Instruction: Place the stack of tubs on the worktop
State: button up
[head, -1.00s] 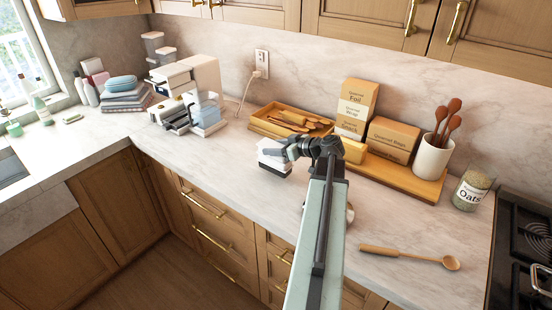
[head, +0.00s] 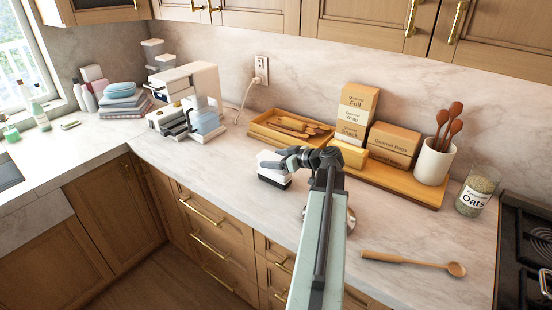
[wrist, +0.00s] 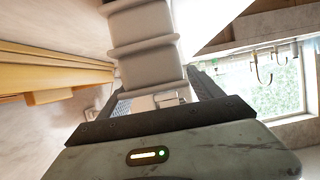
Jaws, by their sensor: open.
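The stack of white tubs (wrist: 147,62) fills the middle of the wrist view, its rims showing one behind another. Part of it runs out of the top of that view. My gripper (wrist: 158,86) is open, with a dark finger on either side of the near end of the stack. I cannot tell whether the fingers touch it. In the head view my gripper (head: 274,178) is at the left end of my arm, over the middle of the marble worktop (head: 225,175). There I cannot clearly separate the tubs from the pale shape at the gripper, nor see what rests on the worktop.
A wooden tray of utensils (head: 275,140) and a board (head: 415,188) with boxes and a spoon crock (head: 434,162) stand behind. A cream appliance (head: 195,78) is at left. Worktop left of my gripper is clear.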

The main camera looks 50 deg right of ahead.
jog(key=a+p+v, duration=0.1)
jog(key=p+v, duration=0.3)
jog(key=v, duration=0.8)
jog(key=shift+d, duration=0.45)
